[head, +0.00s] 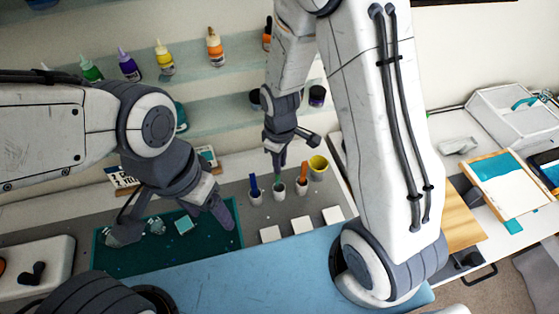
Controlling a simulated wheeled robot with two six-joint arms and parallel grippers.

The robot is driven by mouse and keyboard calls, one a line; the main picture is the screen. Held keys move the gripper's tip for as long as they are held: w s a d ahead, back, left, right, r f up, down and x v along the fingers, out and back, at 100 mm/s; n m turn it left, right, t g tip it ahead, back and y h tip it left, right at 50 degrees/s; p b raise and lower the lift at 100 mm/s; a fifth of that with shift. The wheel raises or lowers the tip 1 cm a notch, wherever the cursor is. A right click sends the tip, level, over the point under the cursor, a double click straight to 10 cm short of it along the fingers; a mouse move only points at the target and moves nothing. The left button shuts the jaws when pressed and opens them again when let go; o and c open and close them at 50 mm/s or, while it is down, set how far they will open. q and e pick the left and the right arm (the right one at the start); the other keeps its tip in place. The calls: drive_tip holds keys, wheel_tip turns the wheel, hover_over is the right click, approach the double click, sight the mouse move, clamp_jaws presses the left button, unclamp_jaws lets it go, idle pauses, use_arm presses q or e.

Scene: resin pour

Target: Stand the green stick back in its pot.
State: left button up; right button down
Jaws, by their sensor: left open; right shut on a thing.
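The green stick (278,179) shows only as a short piece below my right gripper, which hides its upper part. Its lower end is at the mouth of the middle small white pot (280,190); I cannot tell how deep it sits. My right gripper (281,152) is shut on the green stick, just above that pot. My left gripper (172,228) is open and empty over the dark green mat, its fingers spread wide.
A white pot with a blue stick (254,185) stands left of the middle pot. One with an orange stick (304,172) and a yellow cup (318,165) stand right. White tiles (302,224) lie in front. The dark green mat (130,263) holds small pieces.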

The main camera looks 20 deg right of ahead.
wheel_tip(320, 180, down, 5)
drive_tip(key=b, duration=0.3)
drive_tip(key=shift+f+b, duration=0.2)
drive_tip(key=shift+b, duration=0.1)
drive_tip(key=c, duration=0.7)
unclamp_jaws()
wheel_tip(320, 180, up, 11)
drive_tip(key=shift+f+b, duration=0.2)
drive_tip(key=shift+b, duration=0.65)
